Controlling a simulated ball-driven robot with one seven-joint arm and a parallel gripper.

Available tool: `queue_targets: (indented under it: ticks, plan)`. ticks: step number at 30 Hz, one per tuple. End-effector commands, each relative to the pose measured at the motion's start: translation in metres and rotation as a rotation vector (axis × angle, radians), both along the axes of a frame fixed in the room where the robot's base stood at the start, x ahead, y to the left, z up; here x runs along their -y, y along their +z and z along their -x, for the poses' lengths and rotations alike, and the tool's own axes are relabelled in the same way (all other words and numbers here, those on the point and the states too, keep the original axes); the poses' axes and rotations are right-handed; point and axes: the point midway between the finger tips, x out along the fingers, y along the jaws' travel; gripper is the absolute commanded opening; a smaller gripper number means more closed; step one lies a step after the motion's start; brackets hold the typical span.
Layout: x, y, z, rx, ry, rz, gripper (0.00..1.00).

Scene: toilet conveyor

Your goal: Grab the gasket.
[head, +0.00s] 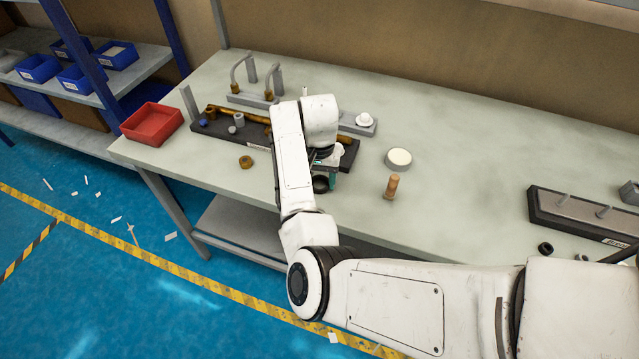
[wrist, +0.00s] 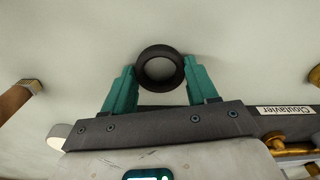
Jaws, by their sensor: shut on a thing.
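The gasket is a black ring (wrist: 160,49), held between the two teal fingertips of my gripper (wrist: 160,70) in the wrist view. My gripper is shut on it, with one finger on each side. In the head view the gasket (head: 321,185) shows as a dark ring below the teal fingers of my gripper (head: 329,170), near the front of the workbench. My arm hides part of the bench behind it. I cannot tell whether the gasket touches the bench top.
A dark tray (head: 216,131) with brass parts lies behind my gripper. A red bin (head: 152,124) stands left, and a brass ring (head: 246,162) lies between. A white round part (head: 398,159) and a wooden handle (head: 391,187) stand right.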

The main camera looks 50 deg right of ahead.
Motion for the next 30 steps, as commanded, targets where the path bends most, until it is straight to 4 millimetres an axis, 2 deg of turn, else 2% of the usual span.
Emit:
queue_targets:
  ticks: [1, 4, 13, 17, 22, 29, 30]
  plan:
    - [0.0, 0.0, 0.0, 0.0, 0.0, 0.0, 0.39]
    - [0.0, 0.0, 0.0, 0.0, 0.0, 0.0, 0.29]
    - [0.0, 0.002, 0.0, 0.001, 0.0, 0.0, 0.29]
    - [0.0, 0.008, -0.001, 0.001, 0.0, 0.0, 0.29]
    - [0.001, 0.032, -0.001, 0.004, -0.001, 0.003, 0.29]
    - [0.004, 0.069, 0.033, 0.003, -0.003, 0.004, 0.29]
    - [0.003, 0.082, 0.038, 0.005, -0.001, 0.002, 0.29]
